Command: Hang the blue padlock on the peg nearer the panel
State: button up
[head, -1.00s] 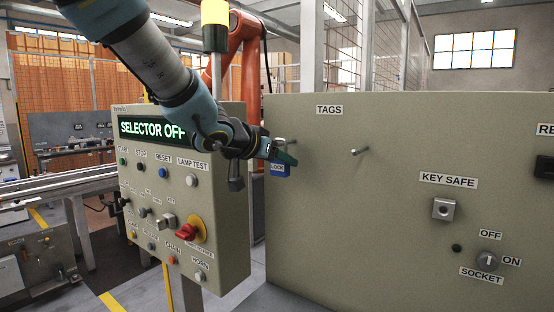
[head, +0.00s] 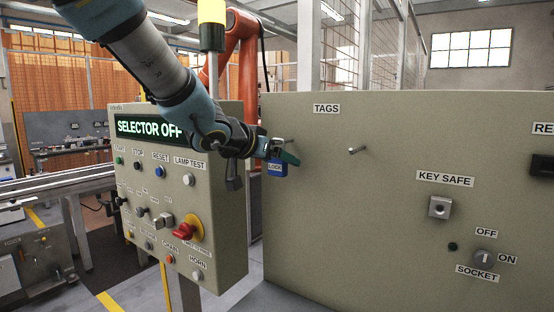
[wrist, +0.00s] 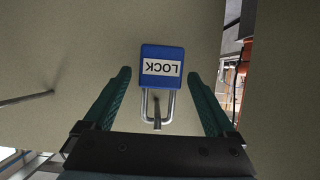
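The blue padlock (head: 277,170) is at the left part of the large board, below the peg nearer the panel (head: 289,141). In the wrist view the padlock (wrist: 162,53) shows its LOCK label upside down. Its silver shackle appears to loop around that peg (wrist: 157,116). My gripper (head: 287,156) is at the padlock in the head view. In the wrist view its green fingers (wrist: 159,75) stand open on either side of the padlock, with a gap at each side. The exact contact of shackle and peg is hard to see in the head view.
The other peg (head: 357,150) is to the right and bare; it shows at the left in the wrist view (wrist: 28,98). The control panel (head: 215,255) with buttons stands left, under my arm. The key safe (head: 440,207) and socket switch (head: 485,259) are farther right.

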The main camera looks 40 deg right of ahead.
jog(key=p+v, duration=0.1)
jog(key=v, duration=0.9)
jog(key=shift+a+p, duration=0.4)
jog(key=w+a+f+n+t+y, duration=0.1)
jog(key=w+a+f+n+y, duration=0.15)
jog(key=w+a+f, duration=0.35)
jog(key=w+a+f+n+t+y, duration=0.2)
jog(key=w+a+y, duration=0.15)
jog(key=a, duration=0.35)
jog(key=w+a+f+n+t+y, duration=0.1)
jog(key=w+a+f+n+y, duration=0.15)
jog(key=w+a+f, duration=0.35)
jog(key=s+a+f+n+g+y, duration=0.2)
jog(key=s+a+f, duration=0.3)
jog(key=a, duration=0.6)
jog(key=s+a+f+n+g+y+b, duration=0.1)
jog(key=s+a+f+n+g+y, duration=0.1)
jog(key=a+f, duration=0.4)
jog(key=s+a+n+g, duration=0.1)
jog(key=s+a+n, duration=0.1)
jog(key=a, duration=0.3)
jog(key=shift+s+a+n+g, duration=0.25)
jog(key=shift+s+n+g, duration=0.15)
